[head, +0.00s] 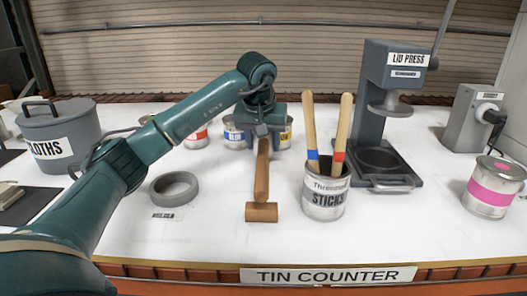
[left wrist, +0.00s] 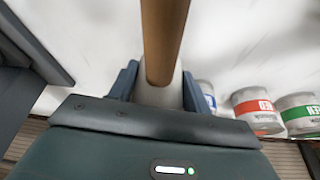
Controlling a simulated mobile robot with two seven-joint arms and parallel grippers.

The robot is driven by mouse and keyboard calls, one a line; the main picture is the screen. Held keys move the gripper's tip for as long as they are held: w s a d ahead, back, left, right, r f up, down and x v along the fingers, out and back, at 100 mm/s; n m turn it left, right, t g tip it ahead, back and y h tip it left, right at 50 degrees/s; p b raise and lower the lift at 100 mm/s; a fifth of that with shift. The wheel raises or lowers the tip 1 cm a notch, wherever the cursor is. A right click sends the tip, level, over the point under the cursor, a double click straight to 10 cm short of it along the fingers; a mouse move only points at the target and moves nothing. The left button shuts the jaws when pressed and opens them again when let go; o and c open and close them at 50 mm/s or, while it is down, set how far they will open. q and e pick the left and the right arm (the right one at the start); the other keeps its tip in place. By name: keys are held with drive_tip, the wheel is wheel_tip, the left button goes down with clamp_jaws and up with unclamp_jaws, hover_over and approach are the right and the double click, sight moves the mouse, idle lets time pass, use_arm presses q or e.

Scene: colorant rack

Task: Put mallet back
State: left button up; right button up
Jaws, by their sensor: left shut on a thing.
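The wooden mallet (head: 262,172) hangs head down from my left gripper (head: 263,131), with its head (head: 261,212) at the bottom. I cannot tell whether the head touches the white counter. In the left wrist view, the handle (left wrist: 162,40) runs between the fingers of my left gripper (left wrist: 157,85), which are shut on it. A grey ring holder (head: 174,188) stands empty on the counter, left of the mallet. A small label (head: 163,216), too small to read surely, lies in front of it. My right gripper is not in view.
A sticks tin (head: 325,200) with two tall sticks stands close right of the mallet. Behind my gripper are several paint tins (head: 233,135). A lid press (head: 393,85) stands behind right, a pink-banded tin (head: 492,190) far right, a cloths pot (head: 60,125) far left.

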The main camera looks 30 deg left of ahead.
use_arm(q)
wheel_tip(320, 180, down, 2)
drive_tip(key=shift+f, duration=0.2)
drive_tip(key=shift+f, duration=0.1)
drive_tip(key=o, duration=1.3)
